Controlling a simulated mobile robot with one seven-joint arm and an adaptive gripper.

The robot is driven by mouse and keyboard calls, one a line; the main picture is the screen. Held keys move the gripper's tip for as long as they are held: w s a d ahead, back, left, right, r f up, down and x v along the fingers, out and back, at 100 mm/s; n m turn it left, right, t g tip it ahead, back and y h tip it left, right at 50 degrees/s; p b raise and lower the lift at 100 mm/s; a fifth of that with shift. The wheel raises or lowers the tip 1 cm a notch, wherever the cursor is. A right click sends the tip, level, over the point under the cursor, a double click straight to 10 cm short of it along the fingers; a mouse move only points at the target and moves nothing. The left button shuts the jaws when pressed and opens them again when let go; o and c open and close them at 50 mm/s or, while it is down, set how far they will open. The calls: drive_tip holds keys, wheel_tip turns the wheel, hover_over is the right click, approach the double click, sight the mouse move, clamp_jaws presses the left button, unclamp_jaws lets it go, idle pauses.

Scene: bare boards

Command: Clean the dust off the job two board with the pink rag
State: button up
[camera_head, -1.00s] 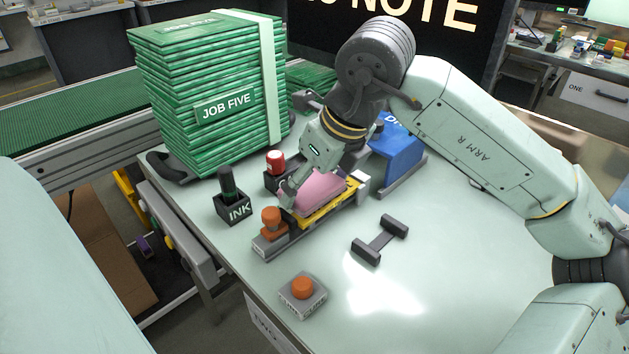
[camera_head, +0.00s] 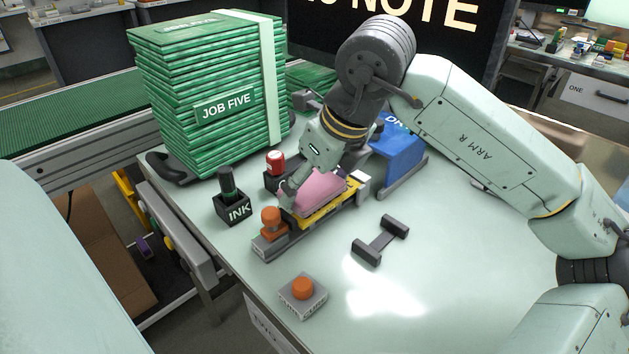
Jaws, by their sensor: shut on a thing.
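The pink rag (camera_head: 314,191) is bunched under my gripper (camera_head: 290,198), which is shut on it. The rag lies over a yellow-edged board (camera_head: 335,207) held in a grey fixture (camera_head: 271,245) with an orange knob (camera_head: 271,219) at its near end. The rag and my gripper hide most of the board's top, so I cannot see dust or a job label on it.
A tall strapped stack of green boards labelled JOB FIVE (camera_head: 228,105) stands at the back left. An INK holder (camera_head: 235,207), a red-capped bottle (camera_head: 276,162) and a blue bin (camera_head: 398,150) surround the fixture. A dark two-ended rest (camera_head: 381,240) and an orange button (camera_head: 303,288) stand in front.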

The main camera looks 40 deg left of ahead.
idle(0.7)
drive_tip(key=shift+w+d, duration=0.1)
drive_tip(key=shift+w, duration=1.2)
drive_tip(key=shift+r, duration=0.1)
drive_tip(key=shift+s+b, duration=0.5)
drive_tip(key=shift+s, duration=0.8)
drive_tip(key=shift+b, duration=0.45)
idle(0.4)
